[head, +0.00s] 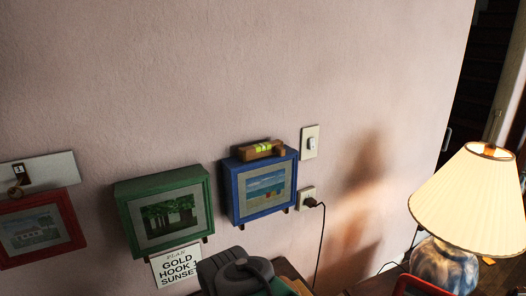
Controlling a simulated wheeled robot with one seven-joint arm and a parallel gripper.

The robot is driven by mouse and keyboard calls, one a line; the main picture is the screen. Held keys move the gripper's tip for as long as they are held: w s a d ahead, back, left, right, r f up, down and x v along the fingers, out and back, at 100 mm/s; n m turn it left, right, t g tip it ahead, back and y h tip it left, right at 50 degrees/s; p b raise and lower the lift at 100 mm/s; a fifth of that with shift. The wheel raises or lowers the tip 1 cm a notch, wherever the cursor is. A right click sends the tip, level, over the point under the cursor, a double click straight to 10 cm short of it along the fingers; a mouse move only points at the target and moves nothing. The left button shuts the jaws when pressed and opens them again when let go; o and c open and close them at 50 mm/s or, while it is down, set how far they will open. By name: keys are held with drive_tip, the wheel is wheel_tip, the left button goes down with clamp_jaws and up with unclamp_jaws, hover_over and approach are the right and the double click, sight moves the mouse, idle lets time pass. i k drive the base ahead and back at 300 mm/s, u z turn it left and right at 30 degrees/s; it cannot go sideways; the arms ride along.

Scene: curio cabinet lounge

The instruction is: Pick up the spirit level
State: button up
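The spirit level (261,150) is a small brown wooden block with a bright yellow-green vial. It lies on the top face of the blue box frame (235,205), close to the wall. The blue frame hangs on the wall and holds a beach picture. Nothing covers the level from this view. My gripper is not recognisable in the head view, so its opening and its distance from the level do not show.
A green box frame (128,212) and a red frame (78,222) hang to the left. A light switch (311,133) and a plugged socket (304,192) with a hanging cord are right of the blue frame. A lit lamp (468,205) stands at right. The wall above is clear.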

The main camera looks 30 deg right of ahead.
sight(261, 150)
drive_tip(key=k, duration=1)
drive_tip(key=u, duration=1.15)
drive_tip(key=i, duration=1.1)
drive_tip(key=z, duration=1.3)
